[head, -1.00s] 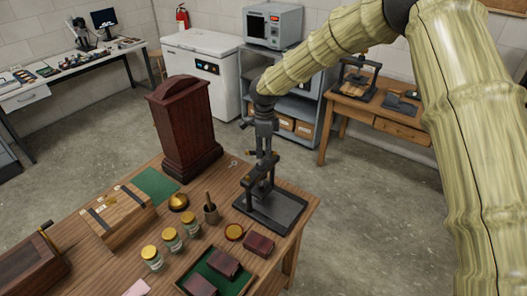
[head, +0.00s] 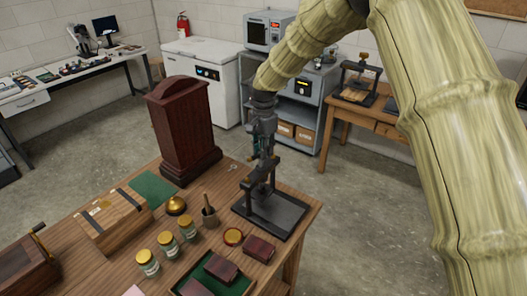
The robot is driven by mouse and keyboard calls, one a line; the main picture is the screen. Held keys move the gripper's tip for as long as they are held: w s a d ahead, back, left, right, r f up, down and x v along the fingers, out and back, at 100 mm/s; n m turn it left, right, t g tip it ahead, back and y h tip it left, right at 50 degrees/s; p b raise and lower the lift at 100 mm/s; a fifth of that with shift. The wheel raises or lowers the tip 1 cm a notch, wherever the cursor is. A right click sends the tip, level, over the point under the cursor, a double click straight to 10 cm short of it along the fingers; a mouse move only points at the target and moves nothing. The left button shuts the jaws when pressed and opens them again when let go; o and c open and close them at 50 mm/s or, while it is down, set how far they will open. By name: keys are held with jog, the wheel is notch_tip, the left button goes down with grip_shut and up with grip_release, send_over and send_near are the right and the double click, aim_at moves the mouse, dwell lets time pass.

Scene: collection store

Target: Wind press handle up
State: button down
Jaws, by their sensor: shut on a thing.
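A small black screw press (head: 272,213) stands on the right end of the wooden table, with a flat dark base and an upright frame. My gripper (head: 262,150) is at the top of the press, pointing down. It is shut on the press handle, which it and the frame mostly hide. Fine contact between the fingers and the handle is too small to see.
A tall dark-red wooden case (head: 185,125) stands close on the left. A mortar with pestle (head: 209,215), a brass bell (head: 176,205), jars (head: 167,244) and a green tray (head: 205,270) lie in front. Another press (head: 359,80) is on the back table (head: 370,117).

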jog(key=n, duration=0.5)
jog(key=shift+w+a+n+b, duration=0.25)
jog(key=shift+n+b, duration=0.05)
jog(key=shift+b, duration=0.1)
jog(key=n, duration=0.5)
jog(key=shift+a+r, duration=0.1)
jog(key=shift+a, duration=0.1)
dwell(0.6)
jog(key=c, duration=1.6)
grip_release()
notch_tip(320, 180, up, 12)
